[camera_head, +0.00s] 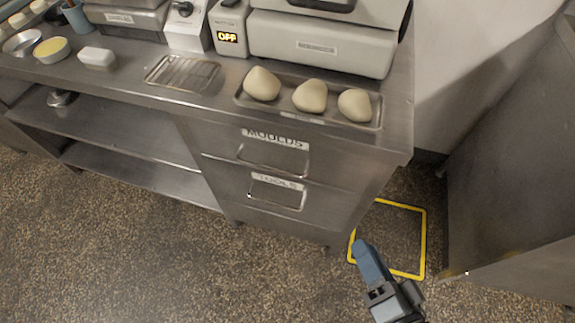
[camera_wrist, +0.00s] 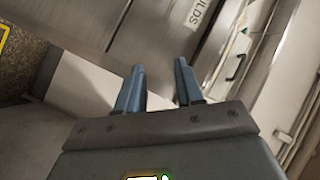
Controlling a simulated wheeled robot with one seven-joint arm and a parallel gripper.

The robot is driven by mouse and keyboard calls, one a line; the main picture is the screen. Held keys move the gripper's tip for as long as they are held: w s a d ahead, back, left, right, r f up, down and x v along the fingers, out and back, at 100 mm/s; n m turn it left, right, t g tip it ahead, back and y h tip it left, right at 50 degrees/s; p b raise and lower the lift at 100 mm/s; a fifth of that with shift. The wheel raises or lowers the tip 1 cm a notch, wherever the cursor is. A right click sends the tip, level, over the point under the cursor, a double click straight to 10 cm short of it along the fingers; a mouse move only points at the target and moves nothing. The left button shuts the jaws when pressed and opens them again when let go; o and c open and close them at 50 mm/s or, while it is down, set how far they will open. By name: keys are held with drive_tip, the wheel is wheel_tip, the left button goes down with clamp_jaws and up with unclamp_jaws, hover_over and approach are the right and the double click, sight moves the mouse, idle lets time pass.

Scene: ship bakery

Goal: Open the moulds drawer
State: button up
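The moulds drawer (camera_head: 225,148) is the upper of two drawers under the steel counter, with a white MOULDS label (camera_head: 275,139) and a handle (camera_head: 272,155). Its front looks flush, so it is shut. My gripper (camera_head: 362,245) is in front and to the right of the drawers, apart from the handle. In the wrist view its two blue fingers (camera_wrist: 160,67) stand apart with nothing between them, so it is open.
The tools drawer (camera_head: 277,193) is directly below and looks shut. On the counter are a tray (camera_head: 245,101) with three dough pieces, a wire rack (camera_head: 182,73) and machines. A steel unit (camera_head: 510,180) stands at the right. Floor in front of the drawers is clear.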

drive_tip(key=w+a+f+m+y, duration=0.1)
drive_tip(key=w+a+f+m, duration=0.15)
drive_tip(key=w+a, duration=0.35)
drive_tip(key=m+y, duration=0.2)
drive_tip(key=m, duration=0.2)
approach(271, 167)
drive_tip(key=w, duration=0.2)
drive_tip(key=shift+s+a+f+x, duration=0.1)
drive_tip(key=shift+f+x, duration=0.05)
drive_tip(key=shift+x, duration=1.25)
drive_tip(key=shift+s+a+f+x, duration=0.1)
drive_tip(key=shift+a+f+x, duration=0.05)
drive_tip(key=shift+x, duration=1.25)
drive_tip(key=shift+a+f+x, duration=0.1)
drive_tip(key=shift+f+x, duration=0.05)
drive_tip(key=shift+x, duration=1.25)
drive_tip(key=shift+c, duration=0.4)
clamp_jaws()
